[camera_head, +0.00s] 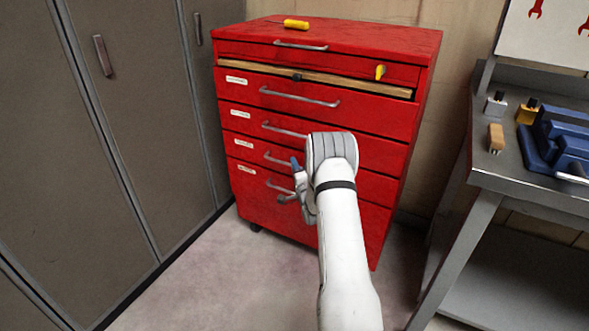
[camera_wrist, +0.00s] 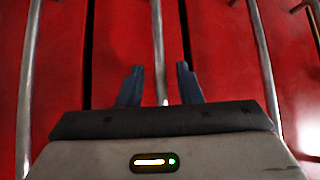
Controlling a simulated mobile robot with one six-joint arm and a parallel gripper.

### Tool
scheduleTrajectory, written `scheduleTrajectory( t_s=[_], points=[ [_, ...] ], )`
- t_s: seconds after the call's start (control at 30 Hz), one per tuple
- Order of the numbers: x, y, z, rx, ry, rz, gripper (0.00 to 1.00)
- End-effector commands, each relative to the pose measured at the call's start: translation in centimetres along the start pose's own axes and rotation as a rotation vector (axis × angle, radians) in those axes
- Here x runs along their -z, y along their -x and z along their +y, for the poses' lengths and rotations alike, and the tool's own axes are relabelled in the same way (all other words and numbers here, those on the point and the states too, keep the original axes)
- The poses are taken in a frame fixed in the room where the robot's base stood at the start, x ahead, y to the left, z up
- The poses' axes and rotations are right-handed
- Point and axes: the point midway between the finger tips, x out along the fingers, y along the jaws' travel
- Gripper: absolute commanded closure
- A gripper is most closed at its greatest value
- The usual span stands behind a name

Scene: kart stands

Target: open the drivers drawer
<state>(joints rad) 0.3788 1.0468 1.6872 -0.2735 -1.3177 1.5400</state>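A red drawer cabinet (camera_head: 330,50) stands against the wall, with several drawers that have silver bar handles. Small white labels (camera_head: 237,80) sit at the left of the lower drawers; their words are too small to read, so I cannot tell which is the drivers drawer. My gripper (camera_head: 297,164) is at the lower drawer fronts in the head view, partly hidden by my wrist. In the wrist view, my gripper's blue fingers (camera_wrist: 159,84) are apart, and a bar handle (camera_wrist: 158,45) runs into the space between them. I cannot tell whether they touch it.
A wood-coloured strip (camera_head: 330,82) shows below the top drawer front, with a small yellow thing (camera_head: 380,72) by it. A yellow-handled tool (camera_head: 296,24) lies on top. Grey lockers (camera_head: 110,130) stand left, and a metal workbench (camera_head: 520,175) stands right. Floor is clear before the cabinet.

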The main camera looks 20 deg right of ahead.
Motion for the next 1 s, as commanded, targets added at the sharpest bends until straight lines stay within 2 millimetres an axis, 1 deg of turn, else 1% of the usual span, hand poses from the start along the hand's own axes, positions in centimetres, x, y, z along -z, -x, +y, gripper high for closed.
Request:
scheduleTrajectory(
  t_s=[0.1, 0.37, 0.77, 1.0],
  points=[
    [-0.02, -0.75, 0.02, 0.0, 0.0, 0.0, 0.68],
    [0.02, -0.87, 0.0, -0.002, 0.0, 0.001, 0.68],
    [0.09, -0.83, 0.01, -0.002, 0.001, 0.002, 1.0],
    [0.06, -0.83, 0.03, -0.002, 0.001, 0.001, 1.0]
  ],
)
